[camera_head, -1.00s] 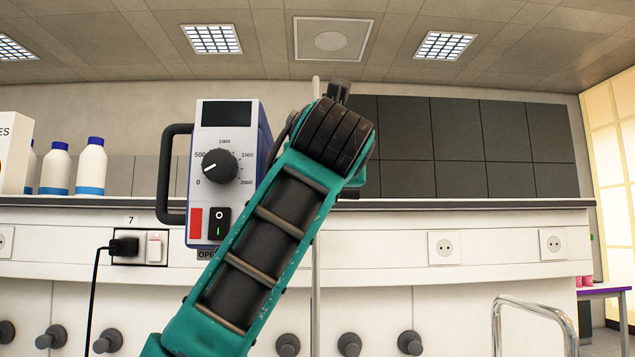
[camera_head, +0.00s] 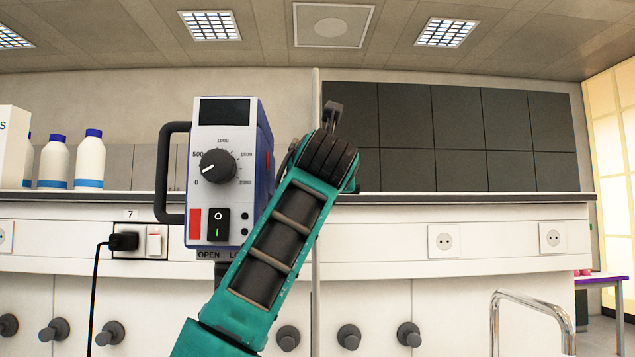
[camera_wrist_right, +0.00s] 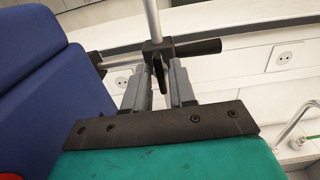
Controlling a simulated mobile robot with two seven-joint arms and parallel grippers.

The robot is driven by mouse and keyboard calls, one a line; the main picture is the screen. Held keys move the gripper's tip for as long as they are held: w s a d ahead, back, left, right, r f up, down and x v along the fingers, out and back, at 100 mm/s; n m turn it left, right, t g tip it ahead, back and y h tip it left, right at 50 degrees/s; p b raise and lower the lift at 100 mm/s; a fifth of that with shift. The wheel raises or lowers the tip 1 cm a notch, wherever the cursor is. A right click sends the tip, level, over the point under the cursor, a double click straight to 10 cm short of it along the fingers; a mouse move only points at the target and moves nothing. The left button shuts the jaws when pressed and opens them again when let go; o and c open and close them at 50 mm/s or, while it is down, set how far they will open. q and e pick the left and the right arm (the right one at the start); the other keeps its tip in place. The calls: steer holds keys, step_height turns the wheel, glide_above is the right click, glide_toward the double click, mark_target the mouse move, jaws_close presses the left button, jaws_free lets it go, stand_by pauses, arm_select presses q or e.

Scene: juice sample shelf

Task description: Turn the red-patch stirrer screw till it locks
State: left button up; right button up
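The red-patch stirrer (camera_head: 222,175) is a blue and white box with a dial, a red patch (camera_head: 195,224) and a black switch. My right arm hides the clamp behind it in the head view. In the right wrist view the stirrer's blue side fills the left, and a rod runs from it to a dark clamp (camera_wrist_right: 155,50) on an upright rod. A small dark screw handle (camera_wrist_right: 158,75) hangs from the clamp. My right gripper (camera_wrist_right: 162,72) is around it, fingers apart on either side; I cannot tell whether they touch it. My left gripper is out of view.
A black bar handle (camera_head: 174,175) sticks out left of the stirrer. Another dark cylinder (camera_wrist_right: 200,47) points right from the clamp. White bottles with blue caps (camera_head: 89,163) stand on the far bench at left. A metal rail (camera_head: 535,312) is low at right.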

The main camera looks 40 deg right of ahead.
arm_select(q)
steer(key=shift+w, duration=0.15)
arm_select(e)
jaws_close()
arm_select(q)
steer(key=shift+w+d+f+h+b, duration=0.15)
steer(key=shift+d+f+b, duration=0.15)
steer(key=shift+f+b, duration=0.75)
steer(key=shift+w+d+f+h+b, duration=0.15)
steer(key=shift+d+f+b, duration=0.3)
steer(key=shift+b, duration=1.1)
arm_select(e)
steer(key=shift+s+d+f+m, duration=0.1)
steer(key=shift+f+m, duration=0.05)
steer(key=shift+m, duration=4.35)
steer(key=shift+s+d+f+m, duration=0.1)
steer(key=shift+m, duration=4.4)
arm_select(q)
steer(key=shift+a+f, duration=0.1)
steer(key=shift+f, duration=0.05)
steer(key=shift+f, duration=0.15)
arm_select(e)
steer(key=shift+o, duration=1.6)
jaws_free()
